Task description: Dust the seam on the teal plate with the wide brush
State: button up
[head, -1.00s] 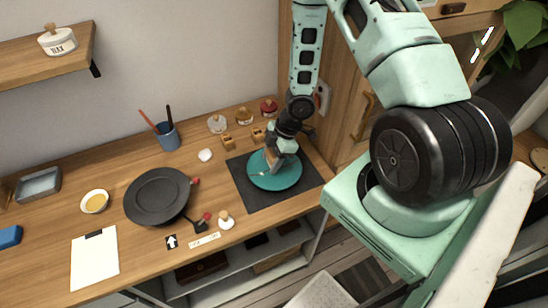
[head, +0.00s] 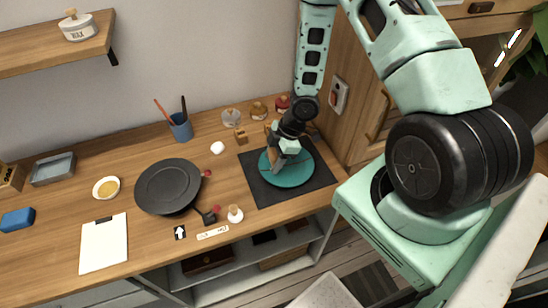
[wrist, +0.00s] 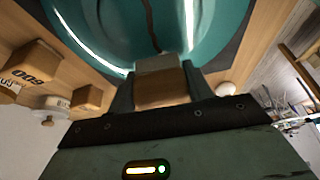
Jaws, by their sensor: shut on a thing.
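The teal plate (head: 295,176) lies on a dark mat (head: 262,192) at the right of the counter. In the wrist view the plate (wrist: 215,25) fills the top, with a dark brown seam line (wrist: 150,22) running across it toward the brush. My gripper (head: 280,163) is over the left part of the plate, pointing down. In the wrist view my gripper (wrist: 160,88) is shut on the wide brush (wrist: 162,92), a tan block with a greyish band. The brush tip is at the plate end of the seam in view; I cannot tell whether it touches.
A black pan (head: 168,187) and a white-based knob (head: 235,214) stand left of the mat. Small jars (head: 231,118) and a wooden block (head: 240,137) stand behind it. A blue cup (head: 181,128) holds sticks. A clipboard (head: 104,243) lies front left.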

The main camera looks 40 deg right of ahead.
jog(key=shift+f+b, duration=0.45)
jog(key=shift+f, duration=0.2)
jog(key=shift+s+a+b, duration=0.2)
jog(key=shift+s+b, duration=0.3)
jog(key=shift+s, duration=0.05)
jog(key=shift+w+r+p, duration=0.1)
jog(key=shift+r+p, duration=0.05)
jog(key=shift+p, duration=0.2)
jog(key=shift+w+d+p, duration=0.2)
jog(key=shift+w+p, duration=0.1)
jog(key=shift+p, duration=0.1)
jog(key=shift+s+a+f+b, duration=0.15)
jog(key=shift+s+f+b, duration=0.15)
jog(key=shift+b, duration=0.25)
jog(key=shift+w+r+p, duration=0.15)
jog(key=shift+r+p, duration=0.15)
jog(key=shift+p, duration=0.25)
jog(key=shift+w+f+p, duration=0.1)
jog(key=shift+w+p, duration=0.2)
jog(key=shift+p, duration=0.05)
